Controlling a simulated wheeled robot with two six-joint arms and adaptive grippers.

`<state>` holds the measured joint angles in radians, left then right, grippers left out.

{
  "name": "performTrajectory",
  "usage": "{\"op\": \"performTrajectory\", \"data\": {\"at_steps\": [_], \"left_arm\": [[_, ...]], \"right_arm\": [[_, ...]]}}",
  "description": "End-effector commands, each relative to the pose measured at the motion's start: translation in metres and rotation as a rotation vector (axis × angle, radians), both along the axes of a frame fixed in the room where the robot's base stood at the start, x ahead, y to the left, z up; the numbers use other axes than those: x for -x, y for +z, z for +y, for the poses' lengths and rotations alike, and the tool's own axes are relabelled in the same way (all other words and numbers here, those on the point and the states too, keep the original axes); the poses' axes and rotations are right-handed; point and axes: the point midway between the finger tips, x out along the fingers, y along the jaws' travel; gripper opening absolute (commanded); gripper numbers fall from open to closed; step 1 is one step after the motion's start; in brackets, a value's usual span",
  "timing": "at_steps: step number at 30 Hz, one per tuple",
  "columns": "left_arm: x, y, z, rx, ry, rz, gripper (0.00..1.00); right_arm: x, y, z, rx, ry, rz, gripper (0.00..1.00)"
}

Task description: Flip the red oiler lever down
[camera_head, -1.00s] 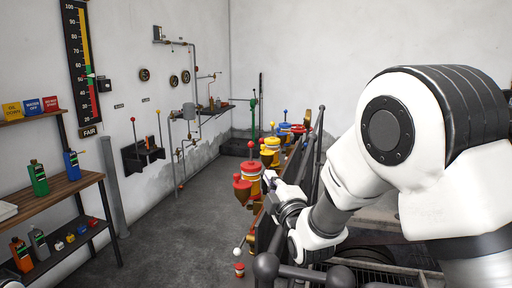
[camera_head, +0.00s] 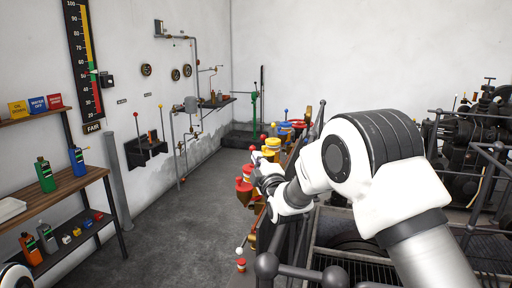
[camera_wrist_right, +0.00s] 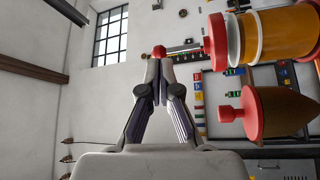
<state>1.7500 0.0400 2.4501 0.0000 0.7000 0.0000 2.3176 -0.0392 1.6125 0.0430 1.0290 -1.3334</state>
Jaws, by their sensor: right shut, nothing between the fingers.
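The red oiler (camera_head: 243,186) stands in the row along the railing in the head view. In the right wrist view its red cap (camera_wrist_right: 215,43) sits on an amber body at the upper right. A thin lever (camera_wrist_right: 185,48) runs out sideways from near the cap and ends in a red knob (camera_wrist_right: 159,51). My right gripper (camera_wrist_right: 158,62) is shut and empty, its fingertips right at the knob; I cannot tell whether they touch. In the head view my right gripper (camera_head: 258,166) is beside the oilers and partly hides them. My left gripper is out of view.
A yellow oiler (camera_head: 271,147) and more coloured oilers stand farther along the row. A lever with a white knob (camera_head: 238,251) is at the near end. Dark railings (camera_head: 300,272) run beside my right arm. The grey floor (camera_head: 190,225) to the left is clear.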

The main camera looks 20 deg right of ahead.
Motion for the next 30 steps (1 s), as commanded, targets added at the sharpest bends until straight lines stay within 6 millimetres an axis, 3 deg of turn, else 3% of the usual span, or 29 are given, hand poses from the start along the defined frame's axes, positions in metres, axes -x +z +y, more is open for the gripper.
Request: {"op": "performTrajectory", "data": {"at_steps": [1, 6, 30], "left_arm": [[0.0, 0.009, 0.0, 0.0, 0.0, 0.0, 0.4], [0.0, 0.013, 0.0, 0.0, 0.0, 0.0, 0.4], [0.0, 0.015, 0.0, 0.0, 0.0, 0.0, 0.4]], "right_arm": [[-0.008, 0.005, 0.0, 0.0, 0.0, -0.001, 0.0], [-0.021, 0.005, 0.0, 0.0, 0.0, 0.0, 0.0], [-0.023, 0.005, 0.002, 0.053, 0.001, 0.035, 0.0]]}}
